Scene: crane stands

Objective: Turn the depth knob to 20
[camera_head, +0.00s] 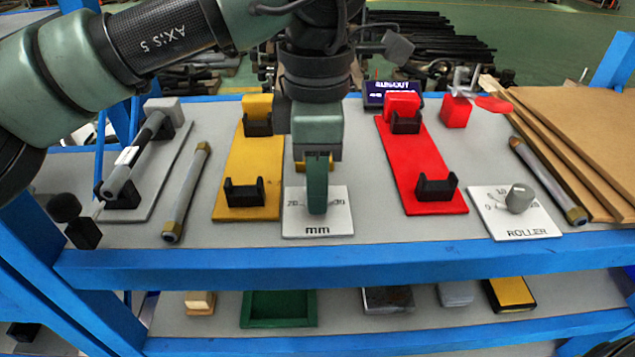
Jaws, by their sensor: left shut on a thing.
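The depth knob's white dial plate (318,225) lies near the front edge of the grey shelf top, marked "mm" with 20 on its left and 30 on its right. My left gripper (317,207) comes down from above onto the middle of this plate and is shut on the depth knob. The knob itself is hidden behind the gripper fingers, so its pointer and setting cannot be read. My right gripper is not in view.
A yellow stand (248,185) is left of the plate and a red stand (420,170) is right of it. A ROLLER dial (519,200), two rods and brown boards (580,140) lie further right and left. A blue rail (330,265) edges the front.

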